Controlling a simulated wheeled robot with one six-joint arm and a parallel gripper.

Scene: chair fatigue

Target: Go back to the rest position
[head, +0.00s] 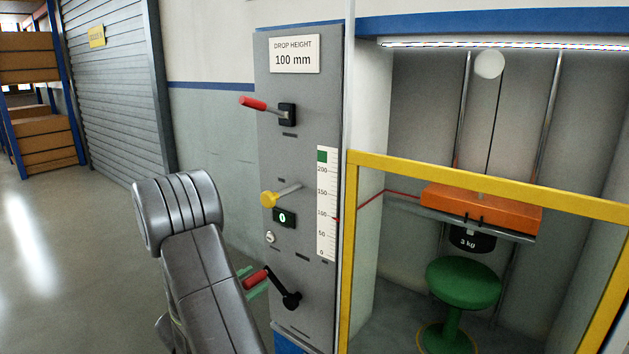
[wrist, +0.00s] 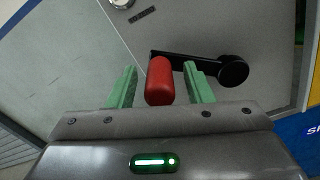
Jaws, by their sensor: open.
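My gripper (wrist: 160,88) has pale green fingers. In the wrist view they stand open on either side of a red crank handle (wrist: 159,80), with gaps visible between handle and fingers. The handle sits on a black crank arm (wrist: 205,68) low on a grey control panel. In the head view the red handle (head: 256,279) shows beside my arm, and the crank arm (head: 285,293) runs down right from it to its pivot. My arm hides most of the gripper (head: 254,282) there.
The grey panel (head: 290,180) also carries a red-tipped lever (head: 254,103), a yellow-tipped lever (head: 270,199) and a height scale (head: 326,205). To the right, a yellow frame (head: 351,260) fronts a bay with an orange block (head: 480,208) above a green stool (head: 464,283). Open floor (head: 65,260) lies left.

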